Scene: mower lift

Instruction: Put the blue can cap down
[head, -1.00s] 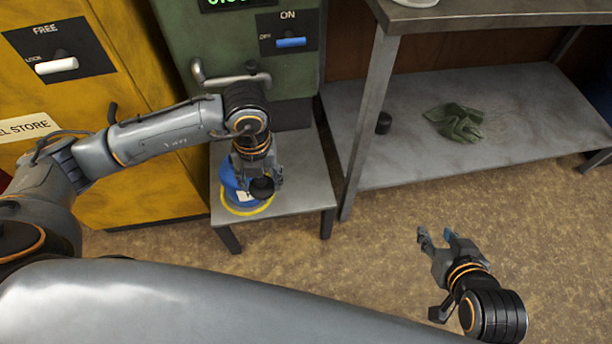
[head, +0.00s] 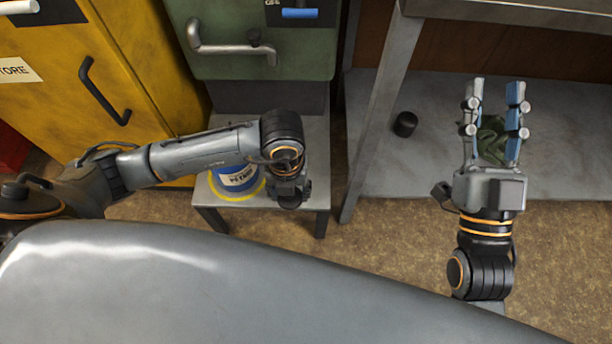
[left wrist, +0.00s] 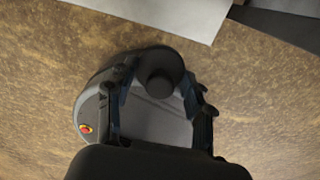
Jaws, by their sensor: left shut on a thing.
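The blue can (head: 238,178) stands upright on a low grey stand (head: 314,160), inside a yellow ring. My left forearm hides its top. My left gripper (head: 291,200) is just right of the can, over the stand's right part in the head view. It is shut on a dark round cap, which shows in the left wrist view (left wrist: 158,72) as a disc with a knob between the fingers. My right gripper (head: 496,95) is open and empty, fingers pointing away, in front of the shelf.
A small black cylinder (head: 405,124) and a green cloth (head: 492,142) lie on the low grey shelf (head: 570,150) at right. A green cabinet (head: 290,62) with a bar handle stands behind the stand, with a yellow cabinet (head: 40,110) at left. Bare floor lies in front.

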